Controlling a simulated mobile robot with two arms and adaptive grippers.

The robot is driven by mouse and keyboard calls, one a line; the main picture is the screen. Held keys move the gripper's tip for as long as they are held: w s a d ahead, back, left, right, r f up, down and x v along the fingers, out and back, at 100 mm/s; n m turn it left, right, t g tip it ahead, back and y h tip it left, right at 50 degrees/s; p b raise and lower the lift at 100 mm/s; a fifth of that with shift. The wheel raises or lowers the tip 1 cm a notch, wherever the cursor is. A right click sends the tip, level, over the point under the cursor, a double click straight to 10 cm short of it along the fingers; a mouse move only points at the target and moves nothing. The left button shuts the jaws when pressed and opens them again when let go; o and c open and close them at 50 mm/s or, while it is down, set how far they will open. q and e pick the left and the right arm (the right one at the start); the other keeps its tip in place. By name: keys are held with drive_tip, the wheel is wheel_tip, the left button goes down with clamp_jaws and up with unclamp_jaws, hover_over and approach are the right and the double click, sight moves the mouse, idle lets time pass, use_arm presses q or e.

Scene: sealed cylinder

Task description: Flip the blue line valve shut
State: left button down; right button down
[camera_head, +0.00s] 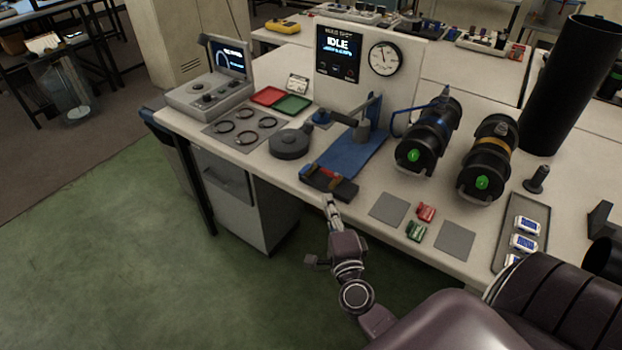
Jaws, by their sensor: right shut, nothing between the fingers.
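A blue line (394,124) curves beside the left black cylinder (424,138), which has a green round end and blue bands. A small blue fitting (322,117) sits at the panel's foot, near a dark handle. I cannot tell which part is the valve's lever or how it is set. My right gripper (328,202) is shut and empty at the table's front edge. My left gripper is not in view.
A blue stand (350,156) with a grey post stands behind the holder. A second black cylinder (488,158) lies right. The panel (407,88) carries an IDLE screen and gauge. Red (426,212) and green clips lie between grey pads. A tall dark tube (566,90) stands at right.

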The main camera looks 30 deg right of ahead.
sight(308, 170)
drive_tip(key=x, duration=0.6)
drive_tip(key=w, duration=0.1)
drive_tip(key=w+a, duration=0.1)
drive_tip(key=w, duration=0.1)
drive_tip(key=shift+p, duration=0.35)
drive_tip(key=shift+w+a, duration=0.25)
drive_tip(key=shift+w, duration=0.2)
